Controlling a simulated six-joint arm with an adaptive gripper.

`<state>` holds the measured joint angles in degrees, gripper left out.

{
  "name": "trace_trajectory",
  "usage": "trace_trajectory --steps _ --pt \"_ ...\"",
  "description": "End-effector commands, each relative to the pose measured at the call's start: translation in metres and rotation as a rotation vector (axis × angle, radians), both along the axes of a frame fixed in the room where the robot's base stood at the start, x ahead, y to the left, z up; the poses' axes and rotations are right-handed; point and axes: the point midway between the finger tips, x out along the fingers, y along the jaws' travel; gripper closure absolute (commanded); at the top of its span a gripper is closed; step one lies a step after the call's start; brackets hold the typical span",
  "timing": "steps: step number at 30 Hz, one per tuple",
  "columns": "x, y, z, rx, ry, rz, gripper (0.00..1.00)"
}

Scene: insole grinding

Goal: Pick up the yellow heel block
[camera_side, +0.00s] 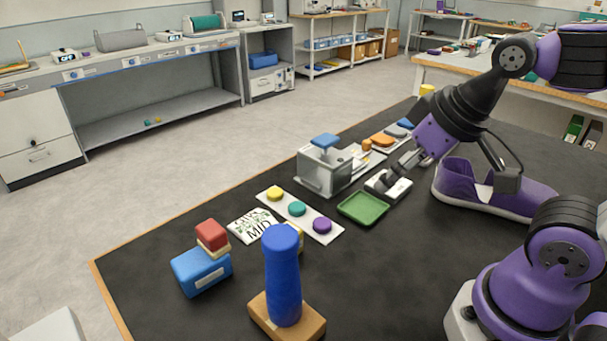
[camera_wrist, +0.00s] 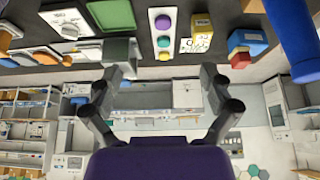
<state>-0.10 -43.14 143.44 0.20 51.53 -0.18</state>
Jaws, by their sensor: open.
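A yellow block (camera_wrist: 202,36) stands beside the printed card (camera_wrist: 187,45) in the wrist view, near the top right of centre. In the side view only a small part of the yellow block (camera_side: 300,236) shows; the blue-handled tool (camera_side: 283,275) hides the rest. My gripper (camera_side: 392,180) is over the far part of the black table, near a small white-and-grey device, well apart from the yellow block. In the wrist view my gripper (camera_wrist: 163,73) has its fingers spread wide with nothing between them.
A white strip (camera_side: 329,234) with yellow, green and purple discs lies by the card. A green tray (camera_side: 362,208), a grey press (camera_side: 325,168) and a purple shoe (camera_side: 487,189) stand nearby. A blue box (camera_side: 201,272) carries a red block (camera_side: 212,234).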

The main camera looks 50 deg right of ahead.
Motion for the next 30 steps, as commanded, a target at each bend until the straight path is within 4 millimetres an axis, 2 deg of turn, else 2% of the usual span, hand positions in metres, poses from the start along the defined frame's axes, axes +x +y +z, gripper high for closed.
trace_trajectory --steps 12,16,20,23,27,30 --pt "0.001 0.001 0.001 0.002 0.003 0.0 0.17" --pt "0.012 0.005 0.004 0.007 0.043 0.01 0.17" --pt "0.04 0.017 0.007 0.015 0.137 0.028 0.17" --pt "0.068 0.032 0.001 0.017 0.226 0.046 0.17" --pt "0.104 0.056 -0.019 0.008 0.344 0.065 0.17" --pt "0.122 0.071 -0.038 -0.003 0.413 0.073 0.17"
